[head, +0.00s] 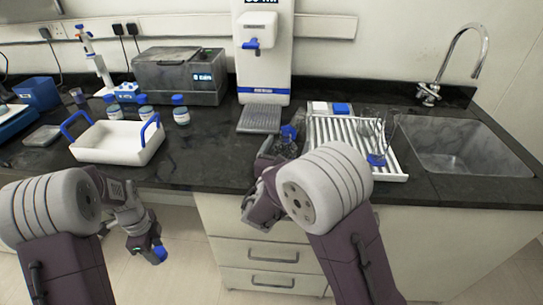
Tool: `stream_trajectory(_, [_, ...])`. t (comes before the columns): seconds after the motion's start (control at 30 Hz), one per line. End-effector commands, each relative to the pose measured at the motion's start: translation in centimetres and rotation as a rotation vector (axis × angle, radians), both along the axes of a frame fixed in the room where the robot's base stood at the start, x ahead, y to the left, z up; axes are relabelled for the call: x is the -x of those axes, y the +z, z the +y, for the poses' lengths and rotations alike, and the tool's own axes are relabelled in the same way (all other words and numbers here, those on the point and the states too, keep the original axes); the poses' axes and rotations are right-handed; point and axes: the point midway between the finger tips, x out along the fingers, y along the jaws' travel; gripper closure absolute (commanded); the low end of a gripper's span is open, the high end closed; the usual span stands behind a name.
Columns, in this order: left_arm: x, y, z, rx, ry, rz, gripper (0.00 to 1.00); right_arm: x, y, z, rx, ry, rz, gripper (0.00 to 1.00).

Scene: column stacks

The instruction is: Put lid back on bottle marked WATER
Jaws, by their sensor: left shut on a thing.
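My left gripper (151,248) is low in front of the counter, over the floor. It is shut on a small blue lid (160,254). A clear glass bottle (285,146) with blue at its top stands near the counter's front, left of the white rack. My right gripper (266,165) is beside this bottle, partly hidden by its own arm; I cannot tell whether its fingers touch it. No WATER marking is readable on any bottle. Several small bottles with blue caps, such as one at the tray's right (181,112), stand behind the white tray.
A white tray (117,146) with blue handles sits left on the dark counter (210,165). A white slatted rack (335,130) holds glassware beside the sink (465,148). A dispenser (264,60) and a grey box-shaped device (180,75) stand behind. Counter between tray and bottle is clear.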

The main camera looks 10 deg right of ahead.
Motion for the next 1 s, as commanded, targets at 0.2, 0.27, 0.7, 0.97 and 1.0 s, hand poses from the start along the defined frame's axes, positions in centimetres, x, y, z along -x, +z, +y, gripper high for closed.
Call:
stream_trajectory(0.2, [0.0, 0.0, 0.0, 0.0, 0.0, 0.0, 0.97, 0.0, 0.0, 0.0, 0.0, 0.0, 0.0, 0.12])
stream_trajectory(0.27, [0.0, 0.0, 0.0, 0.0, 0.0, 0.0, 0.97, 0.0, 0.0, 0.0, 0.0, 0.0, 0.0, 0.2])
stream_trajectory(0.7, [0.0, 0.0, 0.0, 0.0, 0.0, 0.0, 0.97, 0.0, 0.1, 0.0, 0.0, 0.0, -0.002, 1.0])
stream_trajectory(0.97, [0.0, 0.2, 0.0, 0.0, 0.0, 0.0, 0.97, 0.0, 0.8, 0.0, -0.001, 0.0, -0.004, 1.0])
stream_trajectory(1.0, [0.0, 0.3, 0.0, 0.0, 0.0, 0.0, 0.97, 0.0, 1.1, 0.0, -0.002, -0.001, -0.005, 1.0])
